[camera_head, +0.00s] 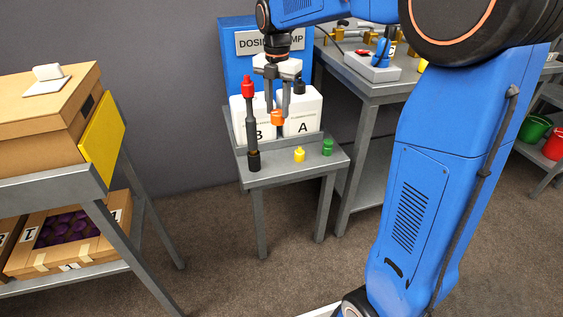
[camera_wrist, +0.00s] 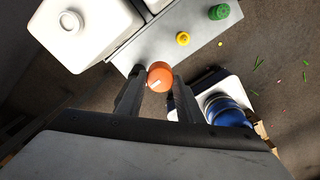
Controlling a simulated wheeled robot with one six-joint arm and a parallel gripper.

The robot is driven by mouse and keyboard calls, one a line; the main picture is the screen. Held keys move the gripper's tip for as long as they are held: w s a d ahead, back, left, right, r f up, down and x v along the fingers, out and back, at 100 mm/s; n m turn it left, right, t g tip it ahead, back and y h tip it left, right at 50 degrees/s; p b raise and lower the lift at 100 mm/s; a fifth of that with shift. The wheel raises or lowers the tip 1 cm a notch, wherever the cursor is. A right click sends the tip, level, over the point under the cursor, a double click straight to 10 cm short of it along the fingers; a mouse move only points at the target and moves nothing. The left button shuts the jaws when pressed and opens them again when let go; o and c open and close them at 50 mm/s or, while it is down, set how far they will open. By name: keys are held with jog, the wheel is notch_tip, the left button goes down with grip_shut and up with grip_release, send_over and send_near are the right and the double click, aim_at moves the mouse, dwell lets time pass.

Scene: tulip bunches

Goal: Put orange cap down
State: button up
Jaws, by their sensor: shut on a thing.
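The orange cap (camera_head: 277,118) is held between the fingers of my gripper (camera_head: 275,104), in front of the white canisters and above the small grey table (camera_head: 262,175). In the wrist view, the orange cap (camera_wrist: 160,78) sits between the two dark fingertips of my gripper (camera_wrist: 157,88). A yellow cap (camera_head: 299,155) and a green cap (camera_head: 327,147) stand on the table's front part; they also show in the wrist view as yellow (camera_wrist: 183,38) and green (camera_wrist: 219,12). Canister B (camera_head: 262,133) is partly hidden behind a dark rod.
The dark rod with a red top (camera_head: 250,120) stands upright at the table's left. Canister A (camera_head: 303,118), with a black top, stands at the back right. Bare tabletop lies around the yellow cap. A workbench (camera_head: 375,92) is to the right, a shelf with boxes (camera_head: 45,115) to the left.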

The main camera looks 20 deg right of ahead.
notch_tip(320, 180, down, 17)
jog(key=shift+f, duration=0.1)
dwell(0.5)
jog(key=o, duration=1.1)
jog(key=shift+c, duration=0.2)
